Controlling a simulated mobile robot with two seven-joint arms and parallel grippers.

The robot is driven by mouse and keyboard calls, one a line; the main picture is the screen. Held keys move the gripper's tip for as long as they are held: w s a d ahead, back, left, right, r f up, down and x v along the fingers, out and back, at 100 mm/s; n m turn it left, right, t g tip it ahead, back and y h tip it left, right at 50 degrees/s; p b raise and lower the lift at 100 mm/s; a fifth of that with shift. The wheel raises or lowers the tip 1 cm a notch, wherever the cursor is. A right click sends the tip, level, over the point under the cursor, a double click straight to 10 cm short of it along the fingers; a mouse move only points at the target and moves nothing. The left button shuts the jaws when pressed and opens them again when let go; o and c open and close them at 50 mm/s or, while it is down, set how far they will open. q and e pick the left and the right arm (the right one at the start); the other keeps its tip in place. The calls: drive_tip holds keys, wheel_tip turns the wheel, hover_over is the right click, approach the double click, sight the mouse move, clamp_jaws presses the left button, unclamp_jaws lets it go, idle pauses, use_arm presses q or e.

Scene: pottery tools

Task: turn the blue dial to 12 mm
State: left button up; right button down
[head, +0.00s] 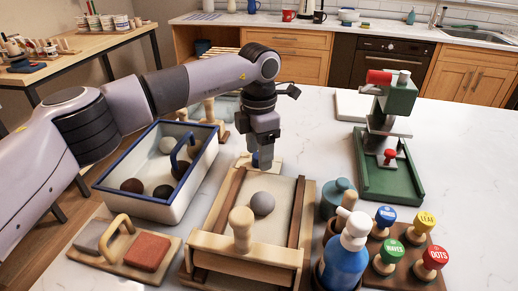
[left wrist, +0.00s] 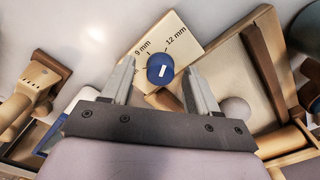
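The blue dial (left wrist: 160,70) sits on a pale wooden plate (left wrist: 196,36) with black tick marks. Its labels "9 mm" and "12 mm" are readable in the left wrist view; a lower label is partly hidden by a finger. A short white mark on the dial runs nearly upright in that view; I cannot tell exactly which tick it matches. My left gripper (left wrist: 160,84) is open, with one finger on each side of the dial and gaps visible. In the head view my left gripper (head: 262,160) points down at the far end of the wooden slab roller board (head: 289,186), mostly hiding the dial. My right gripper is not in view.
A blue-rimmed tray (head: 133,203) with several balls stands left of the board. A green press (head: 390,180) stands at right. A blue spray bottle (head: 345,262) and stamps (head: 420,225) are at front right.

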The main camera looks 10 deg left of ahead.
use_arm(q)
drive_tip(key=shift+r+b, duration=0.3)
drive_tip(key=shift+r, duration=3.3)
